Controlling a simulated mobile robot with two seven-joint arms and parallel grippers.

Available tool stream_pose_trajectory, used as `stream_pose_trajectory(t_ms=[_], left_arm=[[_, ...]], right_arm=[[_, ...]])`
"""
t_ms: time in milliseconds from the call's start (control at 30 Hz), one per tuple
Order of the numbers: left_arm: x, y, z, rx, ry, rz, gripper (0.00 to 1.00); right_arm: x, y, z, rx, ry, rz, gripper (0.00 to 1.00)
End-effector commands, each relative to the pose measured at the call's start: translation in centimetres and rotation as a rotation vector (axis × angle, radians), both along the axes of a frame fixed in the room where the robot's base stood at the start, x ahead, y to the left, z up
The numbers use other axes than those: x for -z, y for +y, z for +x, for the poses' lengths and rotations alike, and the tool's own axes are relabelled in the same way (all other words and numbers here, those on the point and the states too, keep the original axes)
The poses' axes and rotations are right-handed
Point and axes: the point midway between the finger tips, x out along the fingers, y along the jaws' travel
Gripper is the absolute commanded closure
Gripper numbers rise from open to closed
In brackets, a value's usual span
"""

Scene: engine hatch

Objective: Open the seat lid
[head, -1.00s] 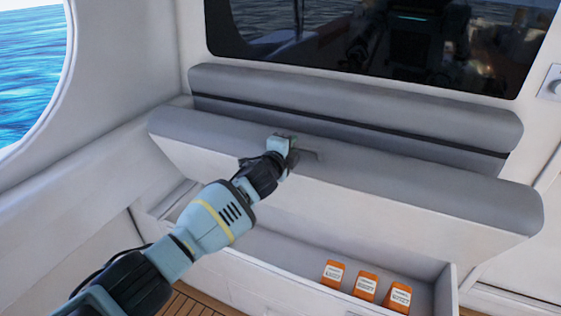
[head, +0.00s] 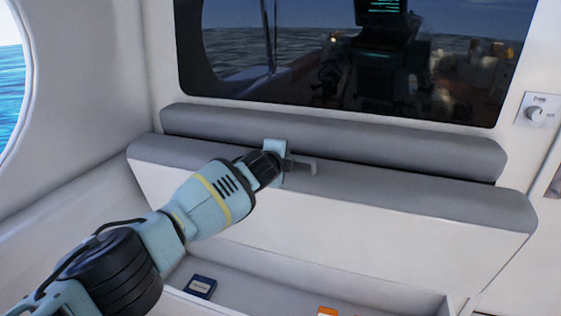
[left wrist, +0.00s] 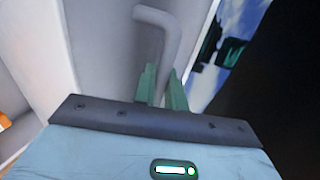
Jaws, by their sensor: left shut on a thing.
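The seat lid (head: 420,197), a grey cushion with a white panel, is raised and tilted back in front of the grey backrest (head: 340,135). The open compartment (head: 270,290) shows below it. A grey bent handle (head: 304,166) stands out from the lid; it also shows in the left wrist view (left wrist: 168,30). My left gripper (head: 277,162) is shut on this handle, and its green fingers (left wrist: 163,88) sit on either side of the handle bar in the left wrist view. My right gripper is out of view.
Inside the compartment lie a dark blue box (head: 201,286) and an orange item (head: 327,311), partly cut off by the frame. A dark window (head: 330,60) is above the backrest.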

Motion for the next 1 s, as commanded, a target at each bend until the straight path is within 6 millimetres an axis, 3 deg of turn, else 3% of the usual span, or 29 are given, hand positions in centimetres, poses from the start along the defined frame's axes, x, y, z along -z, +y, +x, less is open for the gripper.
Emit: stream_pose_trajectory(t_ms=[467,500,633,1000], left_arm=[[0.29,-0.07,0.03,-0.003,0.011,0.002,1.00],[0.29,-0.07,0.03,-0.003,0.011,0.002,0.86],[0.26,-0.09,0.03,-0.002,0.011,0.001,0.70],[0.05,0.01,-0.25,-0.001,0.011,0.003,0.70]], right_arm=[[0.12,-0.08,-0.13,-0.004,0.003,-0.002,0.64],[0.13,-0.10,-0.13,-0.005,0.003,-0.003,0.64],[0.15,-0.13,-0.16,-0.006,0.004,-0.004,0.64],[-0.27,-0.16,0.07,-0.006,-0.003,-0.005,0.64]])
